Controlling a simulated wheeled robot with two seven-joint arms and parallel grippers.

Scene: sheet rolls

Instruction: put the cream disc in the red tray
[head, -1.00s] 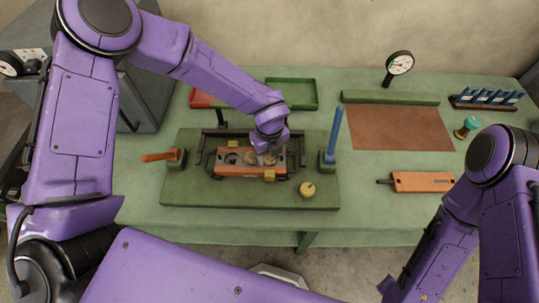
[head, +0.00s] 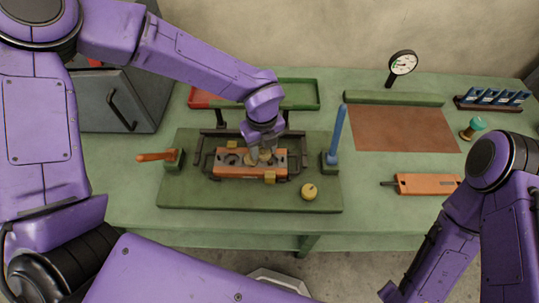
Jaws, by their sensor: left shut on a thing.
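My left gripper (head: 262,149) points down over the orange block (head: 232,170) in the dark fixture on the green board. It is shut on a small cream disc (head: 265,156) at the block's top; the fingers partly hide it, and I cannot tell whether it is clear of the block. Another pale round piece shows just left of the fingertips. The red tray (head: 203,101) is at the back left of the bench, left of the green tray, partly hidden by my left arm. My right arm is at the right edge; its gripper is out of frame.
The green tray (head: 300,95) adjoins the red one. A blue upright handle (head: 337,135) stands right of the fixture, an orange handle (head: 155,156) left. A dial gauge (head: 402,64) and brown mat (head: 403,128) are right.

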